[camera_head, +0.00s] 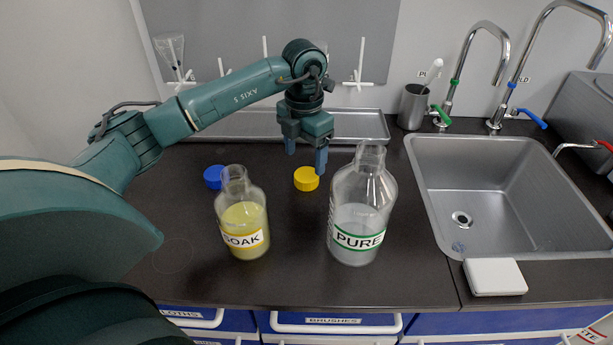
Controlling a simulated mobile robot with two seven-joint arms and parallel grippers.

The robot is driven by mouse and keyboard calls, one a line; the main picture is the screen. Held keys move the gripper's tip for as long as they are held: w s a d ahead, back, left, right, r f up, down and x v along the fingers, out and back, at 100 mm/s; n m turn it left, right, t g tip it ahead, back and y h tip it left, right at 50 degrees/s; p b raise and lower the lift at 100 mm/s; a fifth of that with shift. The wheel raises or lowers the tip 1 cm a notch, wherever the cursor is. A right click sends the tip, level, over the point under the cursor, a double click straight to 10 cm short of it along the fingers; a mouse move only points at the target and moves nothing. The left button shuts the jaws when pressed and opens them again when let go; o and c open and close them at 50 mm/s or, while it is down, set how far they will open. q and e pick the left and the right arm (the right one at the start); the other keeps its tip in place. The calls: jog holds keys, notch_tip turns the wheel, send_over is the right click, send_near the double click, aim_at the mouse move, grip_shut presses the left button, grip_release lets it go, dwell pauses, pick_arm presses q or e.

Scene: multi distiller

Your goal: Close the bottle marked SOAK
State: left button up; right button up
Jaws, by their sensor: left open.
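The SOAK bottle (243,215) stands upright on the dark counter, open at the top, with yellowish liquid and a yellow-edged label. A yellow cap (306,179) lies on the counter behind it to the right. A blue cap (214,177) lies behind it to the left. My left gripper (306,162) points down, open and empty, just above and behind the yellow cap. The clear PURE bottle (360,210) with a green-edged label stands to the right, also uncapped. My right gripper is not in view.
A sink (500,195) with tall taps is at the right, with a white block (494,277) at its front edge. A metal tray (250,124) lies along the back wall. A grey cup (412,106) stands behind the sink's left corner.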

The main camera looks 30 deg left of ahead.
aim_at(307, 174)
pick_arm(q)
jog(key=shift+w+d+f+p, duration=0.1)
jog(key=shift+f+p, duration=0.1)
jog(key=shift+f, duration=1.1)
jog(key=shift+d+f+p, duration=0.1)
jog(key=shift+f+p, duration=0.05)
jog(key=shift+f, duration=1.15)
jog(key=c, duration=1)
notch_tip(307, 174, up, 10)
